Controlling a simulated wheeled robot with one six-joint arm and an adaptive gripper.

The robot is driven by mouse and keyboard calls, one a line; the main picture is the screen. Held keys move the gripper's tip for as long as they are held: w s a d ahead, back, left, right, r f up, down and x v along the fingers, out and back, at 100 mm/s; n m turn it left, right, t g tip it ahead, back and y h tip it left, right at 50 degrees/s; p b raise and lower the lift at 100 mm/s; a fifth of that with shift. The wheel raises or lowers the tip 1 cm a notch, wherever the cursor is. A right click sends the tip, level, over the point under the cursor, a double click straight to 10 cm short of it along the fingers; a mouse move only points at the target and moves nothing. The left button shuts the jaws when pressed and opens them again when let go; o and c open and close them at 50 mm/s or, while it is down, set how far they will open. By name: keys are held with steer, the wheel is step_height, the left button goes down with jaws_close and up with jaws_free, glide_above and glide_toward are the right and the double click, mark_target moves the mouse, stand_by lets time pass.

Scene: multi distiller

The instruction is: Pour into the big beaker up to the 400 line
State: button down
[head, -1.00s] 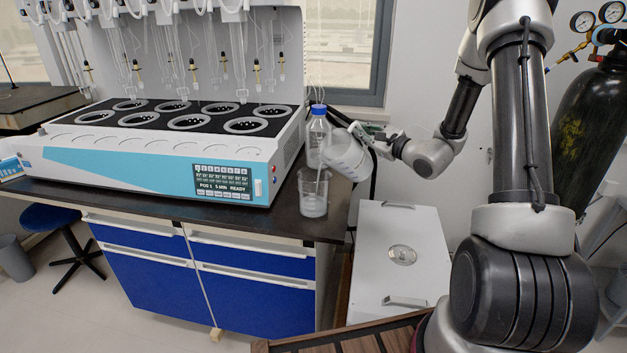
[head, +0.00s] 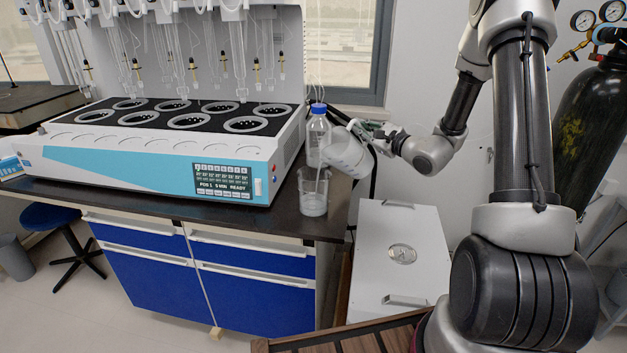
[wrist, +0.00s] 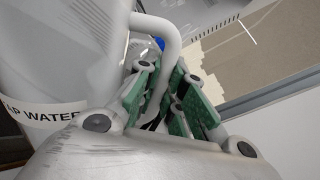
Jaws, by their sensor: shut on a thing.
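My gripper (head: 375,133) is shut on the handle of a whitish pitcher (head: 345,152), which is tilted to the left. In the wrist view my gripper's green pads (wrist: 170,98) close around the handle (wrist: 168,40), and the pitcher (wrist: 60,60) carries a label reading "AP WATER" in part. A thin stream runs from the pitcher's lip into the big beaker (head: 313,192). The beaker stands upright near the counter's right end, with liquid in its lower part. Its marks are too small to read, so the exact level cannot be told.
A blue-capped bottle (head: 318,135) stands right behind the beaker and pitcher. The multi distiller (head: 160,160) fills the counter to the left. The dark counter top (head: 270,222) ends just right of the beaker. A white cabinet (head: 400,250) stands lower to the right.

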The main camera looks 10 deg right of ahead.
steer(key=shift+s+a+r+n+p, duration=0.25)
steer(key=shift+a+r+n+p, duration=0.3)
steer(key=shift+n, duration=0.35)
stand_by(3.1)
steer(key=shift+s+a+r+n+p, duration=0.2)
steer(key=shift+a+r+n+p, duration=0.15)
steer(key=shift+r+n+p, duration=0.15)
stand_by(2.8)
